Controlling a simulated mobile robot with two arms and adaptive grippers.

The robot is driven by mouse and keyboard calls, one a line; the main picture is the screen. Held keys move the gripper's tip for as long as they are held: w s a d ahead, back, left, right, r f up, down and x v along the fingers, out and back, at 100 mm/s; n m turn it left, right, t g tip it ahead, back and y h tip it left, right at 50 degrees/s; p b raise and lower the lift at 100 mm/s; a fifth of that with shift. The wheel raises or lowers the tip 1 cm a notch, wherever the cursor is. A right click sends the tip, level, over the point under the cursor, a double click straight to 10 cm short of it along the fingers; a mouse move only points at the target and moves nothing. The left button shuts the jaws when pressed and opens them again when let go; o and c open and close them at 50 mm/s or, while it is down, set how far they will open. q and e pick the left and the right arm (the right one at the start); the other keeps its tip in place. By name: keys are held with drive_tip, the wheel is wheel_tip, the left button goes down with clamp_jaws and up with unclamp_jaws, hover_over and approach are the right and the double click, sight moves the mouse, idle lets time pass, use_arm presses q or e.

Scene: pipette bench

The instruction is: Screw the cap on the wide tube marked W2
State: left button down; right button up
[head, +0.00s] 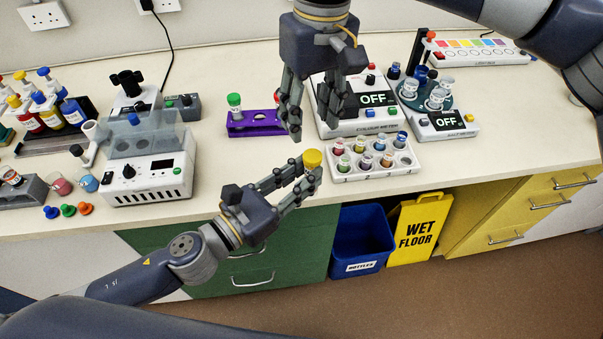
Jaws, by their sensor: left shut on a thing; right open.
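My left gripper (308,168) is shut on a yellow cap (313,157), held at the front of the bench just left of the white tube rack (345,176). The cap's underside is hidden by the fingers. My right gripper (316,125) points down, open and empty, above and behind the yellow cap. The white rack holds several small open tubes (366,160) with coloured contents. A green-capped tube (234,103) stands upright in a purple holder (248,125). No W2 mark can be read, so I cannot tell which tube is W2.
A meter (372,121) reading OFF stands behind the rack, partly covered by my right gripper. A round tube carousel (425,103) is right of it. A white device with a clear cover (150,185) and coloured stoppers (68,210) are left. Bare bench lies around the purple holder.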

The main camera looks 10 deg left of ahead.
sight(313, 155)
drive_tip(key=shift+s+d+n+h, duration=0.1)
drive_tip(key=shift+d+n+h, duration=0.2)
drive_tip(key=shift+d, duration=0.05)
drive_tip(key=shift+f, duration=4)
clamp_jaws()
